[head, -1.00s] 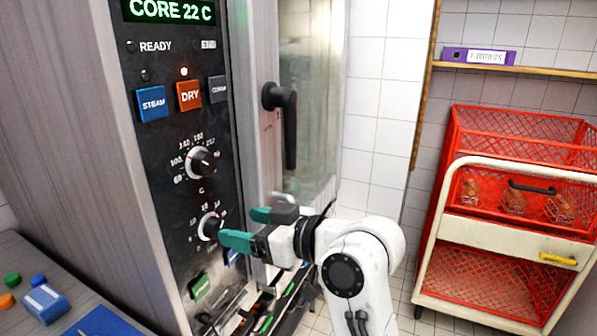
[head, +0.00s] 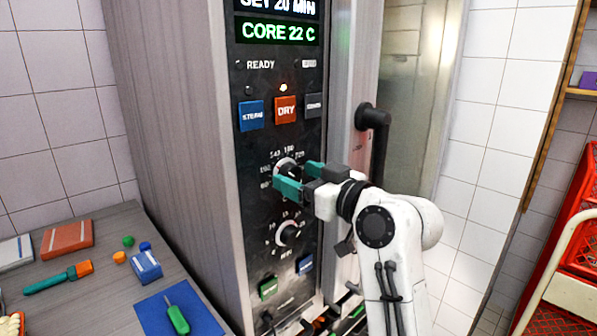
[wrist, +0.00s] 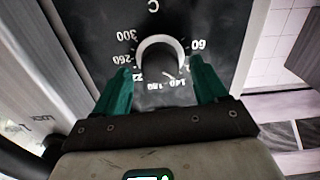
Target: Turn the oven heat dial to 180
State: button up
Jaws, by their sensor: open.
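The oven heat dial is the upper knob (head: 287,170) on the black control panel, with a scale around it and partly hidden by my gripper in the head view. In the wrist view the dial (wrist: 160,55) is a round knob between my fingertips, marked C, with numbers from 60 to 300 around it. My gripper (head: 300,178) is open, its two green fingers on either side of the dial. In the wrist view the fingertips (wrist: 160,78) sit left and right of the knob with gaps showing. I cannot read the dial's setting clearly.
A second knob (head: 287,234) marked MIN sits below. Steam (head: 251,115), dry (head: 286,109) and another button are above. The black oven door handle (head: 375,140) stands right of my gripper. A counter with tools (head: 110,270) is at left; a red rack (head: 580,215) is at right.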

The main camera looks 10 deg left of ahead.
jog(key=shift+w+a, duration=0.35)
jog(key=shift+a, duration=0.1)
jog(key=c, duration=1)
